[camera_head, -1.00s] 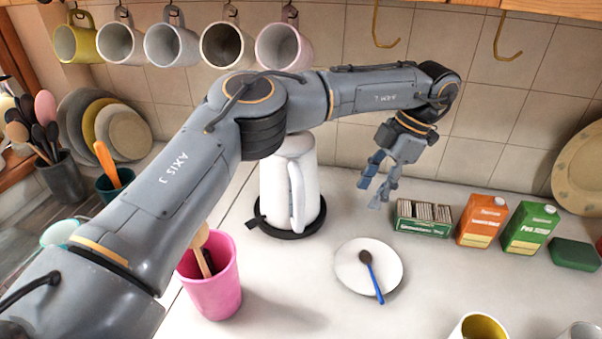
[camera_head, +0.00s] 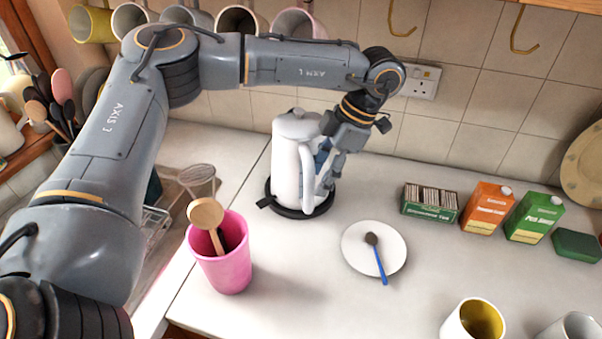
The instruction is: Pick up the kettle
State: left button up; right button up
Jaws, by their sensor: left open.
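The white kettle (camera_head: 288,160) stands upright on its round black base (camera_head: 302,210) on the counter. Its handle (camera_head: 309,175) faces front right. My left gripper (camera_head: 325,175) is at the kettle's right side, right beside the handle, pointing down, with its fingers open. The handle hides part of the fingers, so I cannot tell whether they touch it or reach around it. My right gripper is not in view.
A pink pot (camera_head: 222,262) with wooden utensils stands front left of the kettle. A white plate (camera_head: 392,250) with a blue-handled spoon lies front right. A tea box (camera_head: 430,203) and cartons (camera_head: 486,207) stand farther right. Mugs hang above.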

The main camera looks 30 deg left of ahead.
aim_at(312, 189)
pick_arm(q)
jog(key=p+x, duration=0.1)
jog(key=x, duration=0.4)
jog(key=shift+w, duration=0.1)
grip_shut()
jog(key=shift+w+r, duration=0.1)
jog(key=shift+r, duration=0.05)
